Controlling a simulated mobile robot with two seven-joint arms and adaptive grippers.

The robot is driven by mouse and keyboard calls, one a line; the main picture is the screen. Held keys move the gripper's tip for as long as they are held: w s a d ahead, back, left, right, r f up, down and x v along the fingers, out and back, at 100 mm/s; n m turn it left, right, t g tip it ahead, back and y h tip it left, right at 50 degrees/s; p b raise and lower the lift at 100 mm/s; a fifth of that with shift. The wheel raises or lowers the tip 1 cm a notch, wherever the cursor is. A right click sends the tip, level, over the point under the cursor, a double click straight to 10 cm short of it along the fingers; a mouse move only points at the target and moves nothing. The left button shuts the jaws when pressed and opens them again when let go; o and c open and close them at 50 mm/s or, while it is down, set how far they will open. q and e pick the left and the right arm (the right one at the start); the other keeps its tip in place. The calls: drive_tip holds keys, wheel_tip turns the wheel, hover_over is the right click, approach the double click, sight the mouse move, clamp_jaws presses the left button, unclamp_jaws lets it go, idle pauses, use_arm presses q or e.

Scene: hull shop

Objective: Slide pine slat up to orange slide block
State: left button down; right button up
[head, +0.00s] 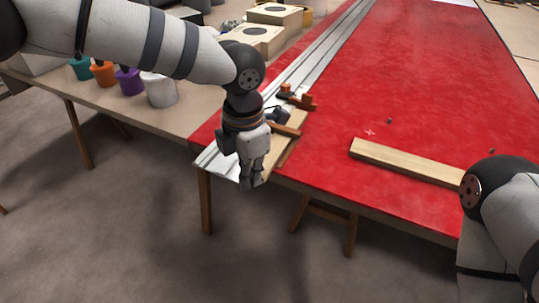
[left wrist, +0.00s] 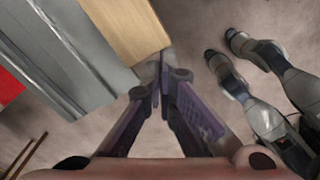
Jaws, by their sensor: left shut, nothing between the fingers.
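A pale pine slat (head: 291,128) lies along the metal rail near the table's front left corner. My left gripper (head: 251,184) points down at the slat's near end and hides part of it in the head view. In the left wrist view the slat's end (left wrist: 128,30) lies just beyond the left fingertips (left wrist: 160,62). The fingers are shut and empty; whether they touch the slat I cannot tell. An orange slide block (head: 304,101) sits by the rail, farther along past the slat. My right gripper is out of view.
The metal rail (head: 318,58) runs along the red table top's (head: 430,70) left side. A thicker pine board (head: 405,162) lies at the right, near my right arm. Coloured pots, including a white one (head: 160,91), stand on the left bench. The red middle is mostly clear.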

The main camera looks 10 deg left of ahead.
use_arm(q)
drive_tip(key=shift+w+d+f+b, duration=0.1)
drive_tip(key=shift+w+d+b, duration=0.15)
drive_tip(key=shift+w, duration=0.3)
drive_tip(key=shift+w+d+b, duration=0.2)
drive_tip(key=shift+w, duration=0.35)
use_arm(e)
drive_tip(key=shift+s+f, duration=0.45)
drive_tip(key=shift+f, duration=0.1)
use_arm(q)
wheel_tip(320, 180, up, 9)
drive_tip(key=s+a+p, duration=0.1)
drive_tip(key=s+p, duration=0.1)
drive_tip(key=p, duration=0.2)
drive_tip(key=shift+s+p, duration=0.4)
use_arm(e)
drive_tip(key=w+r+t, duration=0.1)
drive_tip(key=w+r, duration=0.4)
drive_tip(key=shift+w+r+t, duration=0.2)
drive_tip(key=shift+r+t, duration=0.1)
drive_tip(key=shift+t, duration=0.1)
